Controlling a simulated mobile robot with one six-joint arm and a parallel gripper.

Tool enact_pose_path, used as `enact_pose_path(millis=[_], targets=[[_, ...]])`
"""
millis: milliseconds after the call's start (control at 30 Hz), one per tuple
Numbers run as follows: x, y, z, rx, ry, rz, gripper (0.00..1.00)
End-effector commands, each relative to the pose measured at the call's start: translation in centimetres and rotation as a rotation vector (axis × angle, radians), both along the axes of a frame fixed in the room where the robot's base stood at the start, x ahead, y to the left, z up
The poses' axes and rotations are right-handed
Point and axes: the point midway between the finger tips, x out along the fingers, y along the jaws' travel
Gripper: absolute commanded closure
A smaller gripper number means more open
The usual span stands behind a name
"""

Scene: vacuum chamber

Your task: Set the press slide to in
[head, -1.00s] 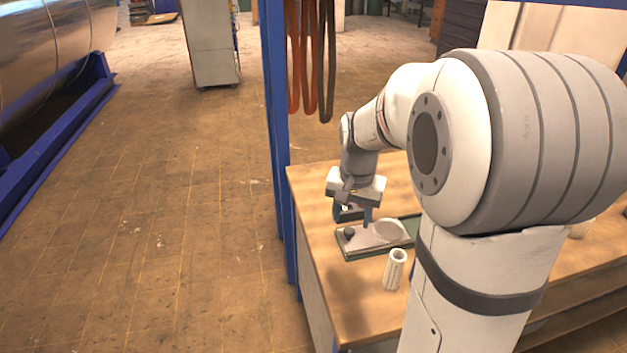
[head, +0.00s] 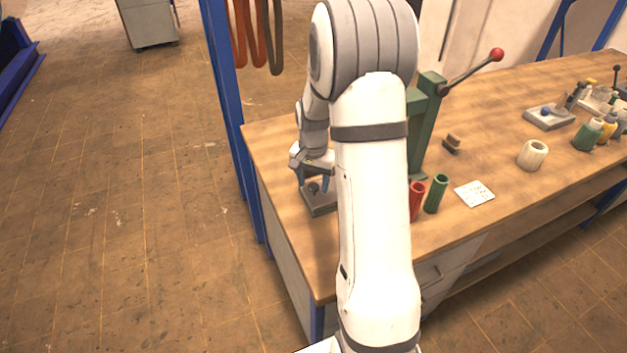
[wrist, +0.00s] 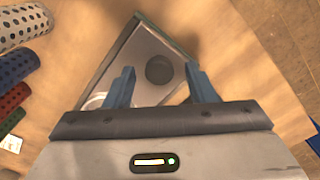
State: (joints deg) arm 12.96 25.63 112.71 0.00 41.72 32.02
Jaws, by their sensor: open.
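The press slide (head: 320,204) is a grey metal plate with a dark round knob (head: 313,187), at the left end of the bench by the green press (head: 427,120). My arm hides most of the slide and the press base. In the wrist view the slide (wrist: 140,50) lies under my gripper, its knob (wrist: 159,72) showing between the fingers. My gripper (head: 314,180) is open and points down at the knob. Its two blue fingers in the wrist view (wrist: 159,84) stand left and right of the knob, with gaps. I cannot tell whether the fingertips reach knob height.
The press lever ends in a red ball (head: 497,54). A red tube (head: 416,201) and a green tube (head: 436,193) stand right of my arm, near a white card (head: 474,193). A blue post (head: 228,120) rises at the bench's left end. Bare floor lies left.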

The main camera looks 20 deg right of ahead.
Motion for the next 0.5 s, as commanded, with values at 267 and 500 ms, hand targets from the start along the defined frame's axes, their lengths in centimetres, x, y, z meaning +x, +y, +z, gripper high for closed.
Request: enact_pose_path(millis=[267,500], targets=[[0.01,-0.05,-0.31,0.000,-0.001,-0.001,0.50],[0.00,-0.08,-0.29,0.000,-0.001,-0.001,0.67]])
